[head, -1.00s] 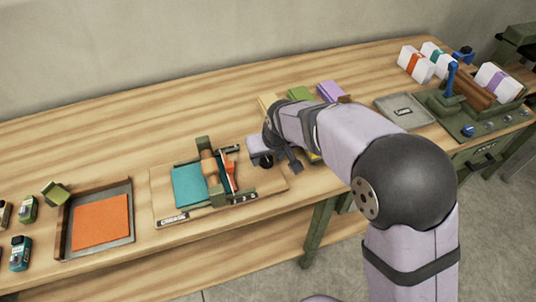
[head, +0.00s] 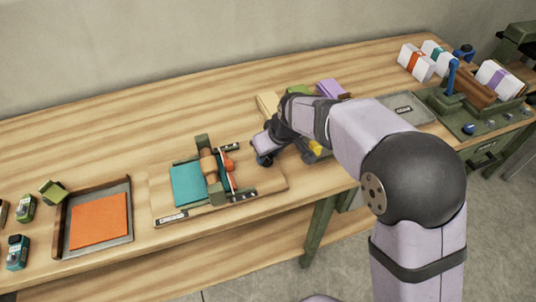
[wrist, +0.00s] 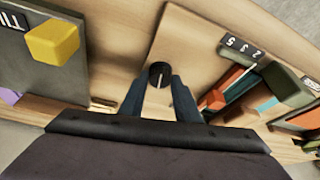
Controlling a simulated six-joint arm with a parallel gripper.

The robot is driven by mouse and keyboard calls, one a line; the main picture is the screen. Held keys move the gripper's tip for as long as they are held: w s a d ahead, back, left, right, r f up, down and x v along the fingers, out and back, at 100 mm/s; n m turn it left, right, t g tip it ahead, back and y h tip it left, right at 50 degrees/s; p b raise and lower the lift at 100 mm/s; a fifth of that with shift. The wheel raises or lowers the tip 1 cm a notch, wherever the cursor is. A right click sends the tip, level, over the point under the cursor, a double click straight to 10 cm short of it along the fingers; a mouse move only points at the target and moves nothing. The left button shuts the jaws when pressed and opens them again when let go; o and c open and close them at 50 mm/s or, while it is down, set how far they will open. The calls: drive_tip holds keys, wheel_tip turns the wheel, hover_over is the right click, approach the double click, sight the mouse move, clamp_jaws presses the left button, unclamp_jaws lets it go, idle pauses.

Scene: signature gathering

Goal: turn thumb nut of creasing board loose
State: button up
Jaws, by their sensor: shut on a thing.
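The creasing board (head: 262,180) is a pale wooden board at the middle of the bench, with a teal sheet (head: 187,186), green blocks and a brown roller on it. The thumb nut (wrist: 158,70) is a small dark round knob with a pale line on its top, at the board's right end. My gripper (wrist: 160,86) is shut on the thumb nut, one finger on each side. In the head view my gripper (head: 264,158) is at the board's right end, and the nut cannot be made out there.
Colored pads (head: 328,88) and a yellow block (wrist: 52,42) are near my wrist. A grey plate (head: 412,105) lies farther right. The bench behind the board is clear.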

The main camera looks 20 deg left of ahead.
drive_tip(key=n, duration=0.1)
drive_tip(key=n+b, duration=0.1)
drive_tip(key=n+g+b, duration=0.1)
drive_tip(key=shift+w+d+f+n, duration=0.1)
drive_tip(key=shift+w+f+n, duration=0.05)
drive_tip(key=shift+w+n, duration=0.15)
drive_tip(key=n+g+b, duration=0.1)
drive_tip(key=n, duration=0.2)
drive_tip(key=shift+w+n+g+y, duration=0.1)
drive_tip(key=shift+n+g+y, duration=0.2)
drive_tip(key=shift+g, duration=0.1)
drive_tip(key=n, duration=0.1)
drive_tip(key=n+g+p, duration=0.1)
drive_tip(key=n, duration=0.2)
drive_tip(key=shift+w+r+n+g, duration=0.2)
drive_tip(key=shift+r+n+g, duration=0.1)
drive_tip(key=shift+w+f+n+g+h+p, duration=0.1)
drive_tip(key=shift+n+g+h+p, duration=0.55)
drive_tip(key=shift+n+p, duration=1)
drive_tip(key=shift+n, duration=0.25)
drive_tip(key=o, duration=1)
drive_tip(key=shift+o, duration=0.2)
drive_tip(key=b+v, duration=0.1)
drive_tip(key=v, duration=0.6)
